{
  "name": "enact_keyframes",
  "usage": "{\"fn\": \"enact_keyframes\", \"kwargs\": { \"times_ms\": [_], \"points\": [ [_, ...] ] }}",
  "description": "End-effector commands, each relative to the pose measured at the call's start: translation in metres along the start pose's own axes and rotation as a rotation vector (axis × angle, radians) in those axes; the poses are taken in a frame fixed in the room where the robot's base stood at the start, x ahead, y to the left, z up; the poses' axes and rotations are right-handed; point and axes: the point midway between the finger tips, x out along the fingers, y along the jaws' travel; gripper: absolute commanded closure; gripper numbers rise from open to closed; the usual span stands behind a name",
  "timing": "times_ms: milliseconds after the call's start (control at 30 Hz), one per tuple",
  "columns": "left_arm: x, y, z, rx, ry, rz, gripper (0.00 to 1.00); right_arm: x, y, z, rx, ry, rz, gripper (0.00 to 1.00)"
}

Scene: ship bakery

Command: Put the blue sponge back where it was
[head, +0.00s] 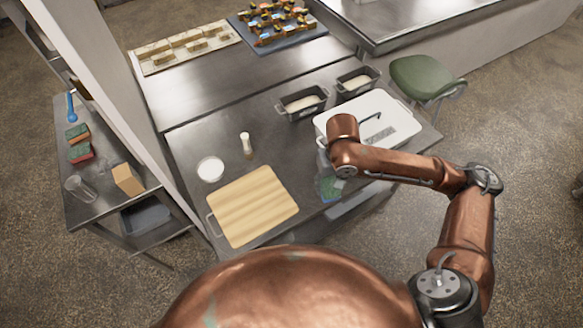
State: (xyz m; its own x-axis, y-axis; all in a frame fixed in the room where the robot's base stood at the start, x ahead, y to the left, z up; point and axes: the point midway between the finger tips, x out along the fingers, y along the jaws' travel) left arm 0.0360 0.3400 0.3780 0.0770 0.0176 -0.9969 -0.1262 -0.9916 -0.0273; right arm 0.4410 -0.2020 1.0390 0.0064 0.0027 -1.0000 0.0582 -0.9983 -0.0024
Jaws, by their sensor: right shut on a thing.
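My right gripper (332,182) hangs over the front edge of the steel counter, left of the white sink. It is mostly hidden behind my own wrist. It is shut on a small blue-green thing that looks like the sponge (328,189); only part of it shows. I cannot tell whether the sponge touches the counter. Two more sponges, a green-and-orange one (77,132) and a green-and-red one (80,153), lie on the side table at the left. My left gripper is out of view.
A cutting board (252,207), a white bowl (210,169) and a small shaker (246,144) stand on the counter (195,135). Two loaf tins (303,103) are behind. The side table holds a glass (80,188) and a cardboard box (128,180).

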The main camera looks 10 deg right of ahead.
Motion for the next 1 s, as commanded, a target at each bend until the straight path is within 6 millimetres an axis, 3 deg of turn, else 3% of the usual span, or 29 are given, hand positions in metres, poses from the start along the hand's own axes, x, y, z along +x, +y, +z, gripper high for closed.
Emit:
{"fn": "enact_keyframes", "kwargs": {
  "times_ms": [33, 200, 400, 667, 1000],
  "points": [
    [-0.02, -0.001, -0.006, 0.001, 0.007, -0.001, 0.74, -0.008, -0.011, -0.004, -0.033, 0.0, -0.011, 0.79],
    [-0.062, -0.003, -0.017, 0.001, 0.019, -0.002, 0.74, -0.008, -0.04, -0.02, -0.156, 0.011, -0.018, 0.79],
    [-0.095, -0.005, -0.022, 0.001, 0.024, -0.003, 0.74, 0.001, -0.064, -0.021, -0.255, -0.001, -0.008, 0.79],
    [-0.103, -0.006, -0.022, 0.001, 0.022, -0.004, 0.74, 0.014, -0.067, -0.029, -0.291, -0.012, 0.004, 0.79],
    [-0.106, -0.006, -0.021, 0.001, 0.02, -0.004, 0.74, 0.048, -0.038, -0.101, -0.287, -0.012, 0.006, 0.79]
  ]
}}
